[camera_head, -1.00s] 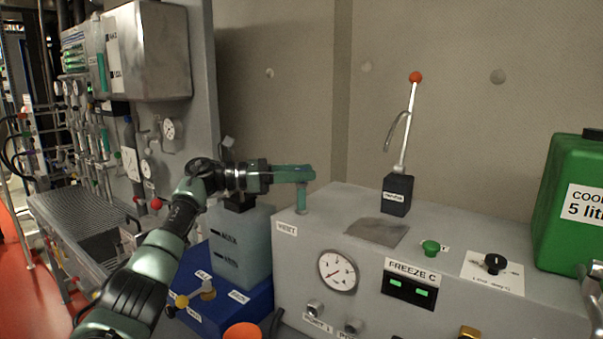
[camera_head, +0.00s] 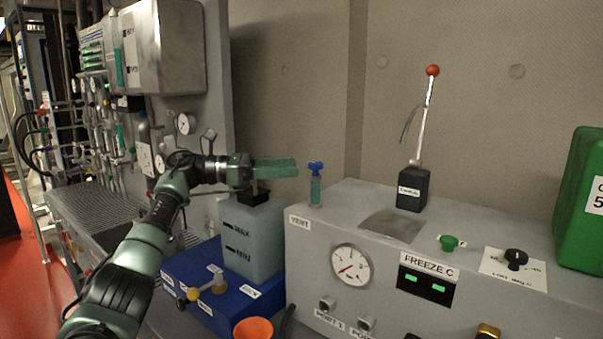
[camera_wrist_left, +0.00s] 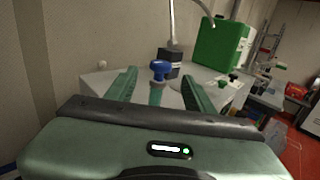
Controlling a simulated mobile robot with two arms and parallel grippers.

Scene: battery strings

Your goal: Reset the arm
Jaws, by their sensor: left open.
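My left arm comes in from the left in the head view. Its gripper (camera_head: 296,165) points right, above the translucent tank (camera_head: 252,240) and to the left of a blue-topped vent valve (camera_head: 315,168). In the left wrist view my left gripper (camera_wrist_left: 160,74) has its two green fingers apart with nothing held. The blue valve knob (camera_wrist_left: 159,69) shows between and beyond the fingers, on its short green stem. In the head view the valve stands upright on the grey machine's rear left corner, apart from the fingers. My right gripper is not in view.
The grey machine (camera_head: 310,245) carries a gauge (camera_head: 350,264), a green button (camera_head: 449,242), a black knob (camera_head: 516,258) and a lever with an orange ball (camera_head: 432,71). A green canister (camera_head: 580,215) stands at right. A blue box (camera_head: 215,300) and orange funnel (camera_head: 253,328) lie below.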

